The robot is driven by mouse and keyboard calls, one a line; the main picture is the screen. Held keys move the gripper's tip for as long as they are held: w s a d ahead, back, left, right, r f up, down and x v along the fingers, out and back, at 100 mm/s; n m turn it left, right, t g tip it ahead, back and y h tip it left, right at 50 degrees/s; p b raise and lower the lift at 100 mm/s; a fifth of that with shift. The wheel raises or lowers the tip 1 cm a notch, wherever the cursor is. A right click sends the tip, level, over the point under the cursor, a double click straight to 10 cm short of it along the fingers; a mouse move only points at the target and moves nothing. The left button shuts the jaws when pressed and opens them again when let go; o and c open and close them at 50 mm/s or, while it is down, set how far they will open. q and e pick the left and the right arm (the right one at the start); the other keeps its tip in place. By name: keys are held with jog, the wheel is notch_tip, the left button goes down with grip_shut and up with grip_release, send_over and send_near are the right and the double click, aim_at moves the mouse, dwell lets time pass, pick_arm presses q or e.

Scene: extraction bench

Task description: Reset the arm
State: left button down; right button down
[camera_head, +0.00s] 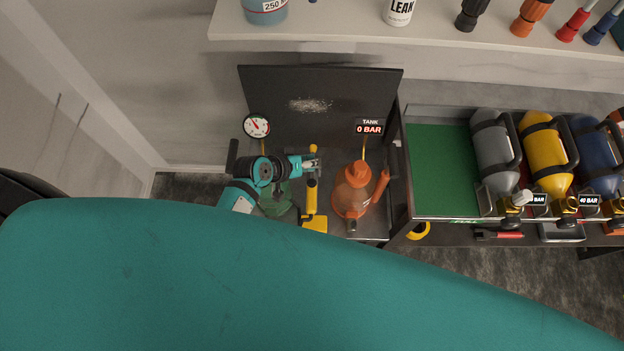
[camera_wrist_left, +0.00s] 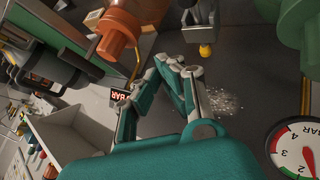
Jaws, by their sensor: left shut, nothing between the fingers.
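My left gripper (camera_head: 313,163) shows in the head view over the dark bench, close to the yellow tool-like stand (camera_head: 311,196). In the left wrist view its fingers (camera_wrist_left: 170,66) come together with nothing between them. The rest of my left arm is teal and partly hides the green vessel (camera_head: 277,198) below it. My right gripper is in neither view.
An orange vessel (camera_head: 353,190) stands right of the gripper. A round gauge (camera_head: 256,126) is at the bench's back left. Grey (camera_head: 492,150), yellow (camera_head: 545,155) and blue (camera_head: 592,160) tanks lie in a rack at right, beside bare green matting (camera_head: 439,168). A white shelf (camera_head: 340,28) runs behind.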

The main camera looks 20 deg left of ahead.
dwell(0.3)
pick_arm(q)
jog(key=s+a+r+m+g+y, duration=0.25)
jog(key=s+r, duration=0.35)
jog(key=s, duration=0.4)
jog(key=s+a+r+m+g+y, duration=0.2)
jog(key=s+a+r, duration=0.2)
jog(key=s+r, duration=0.45)
notch_tip(320, 180, down, 34)
jog(key=s+g+b, duration=0.1)
jog(key=s+b, duration=0.2)
jog(key=b, duration=0.3)
jog(key=s+a+f+b, duration=0.1)
jog(key=s+f+b, duration=0.1)
jog(key=s+f, duration=0.6)
jog(key=s+a+f+g+b, duration=0.1)
jog(key=s+a+f+b, duration=0.1)
jog(key=s+f, duration=0.6)
notch_tip(320, 180, down, 5)
jog(key=shift+s+r, duration=0.1)
jog(key=shift+s, duration=0.1)
jog(key=shift+m, duration=0.25)
